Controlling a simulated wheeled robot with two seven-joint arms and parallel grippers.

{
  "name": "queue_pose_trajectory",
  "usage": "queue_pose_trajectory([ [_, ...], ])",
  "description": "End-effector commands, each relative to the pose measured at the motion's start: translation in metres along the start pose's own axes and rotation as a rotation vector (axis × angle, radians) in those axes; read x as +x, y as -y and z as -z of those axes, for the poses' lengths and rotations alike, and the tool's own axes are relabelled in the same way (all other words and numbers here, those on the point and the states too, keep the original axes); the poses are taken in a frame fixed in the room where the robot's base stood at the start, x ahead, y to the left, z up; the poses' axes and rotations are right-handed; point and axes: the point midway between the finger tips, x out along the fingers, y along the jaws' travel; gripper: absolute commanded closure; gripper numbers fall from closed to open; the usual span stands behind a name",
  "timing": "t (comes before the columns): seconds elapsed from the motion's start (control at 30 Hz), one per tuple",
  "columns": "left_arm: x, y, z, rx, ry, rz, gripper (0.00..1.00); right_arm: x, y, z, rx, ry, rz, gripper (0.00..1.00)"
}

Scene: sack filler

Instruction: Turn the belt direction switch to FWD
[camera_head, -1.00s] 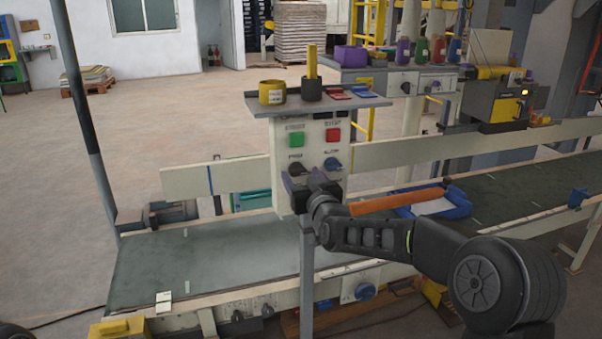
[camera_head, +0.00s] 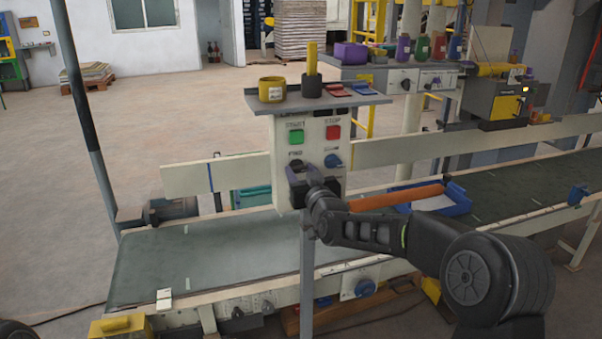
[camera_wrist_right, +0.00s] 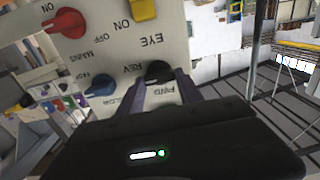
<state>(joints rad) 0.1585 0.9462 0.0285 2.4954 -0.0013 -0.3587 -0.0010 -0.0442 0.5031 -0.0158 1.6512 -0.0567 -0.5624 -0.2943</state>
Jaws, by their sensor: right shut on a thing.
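The control panel (camera_head: 308,139) is a pale upright box with a green START button (camera_head: 296,136) and a red STOP button (camera_head: 333,132). The black belt direction switch (camera_wrist_right: 158,72) shows in the right wrist view, by upside-down FWD and REV labels. My right gripper (camera_head: 303,172) is at the panel front, its jaws shut on this switch. Its fingers hide most of the switch in the head view. Which label the switch points at cannot be told. My left gripper is not in view.
A blue knob (camera_head: 333,161) sits right beside the switch. A red knob (camera_wrist_right: 66,22) and a yellow switch (camera_wrist_right: 143,9) are on the panel too. A shelf (camera_head: 320,103) with cups overhangs it. The green conveyor belt (camera_head: 200,252) runs behind the panel's post.

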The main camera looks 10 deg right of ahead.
Motion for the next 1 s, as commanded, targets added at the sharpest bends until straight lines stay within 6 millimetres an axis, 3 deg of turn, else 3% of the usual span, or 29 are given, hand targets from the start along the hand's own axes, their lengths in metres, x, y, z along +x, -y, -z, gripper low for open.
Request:
queue_pose_trajectory([
  [0.17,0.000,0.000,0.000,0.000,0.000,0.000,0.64,0.000,0.000,0.000,0.000,0.000,0.000,0.99],
  [0.57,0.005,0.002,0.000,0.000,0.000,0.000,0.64,0.000,0.001,-0.001,-0.053,0.000,0.001,0.99],
  [1.0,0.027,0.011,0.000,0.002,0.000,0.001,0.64,0.000,0.002,-0.002,-0.348,-0.002,0.001,0.99],
])
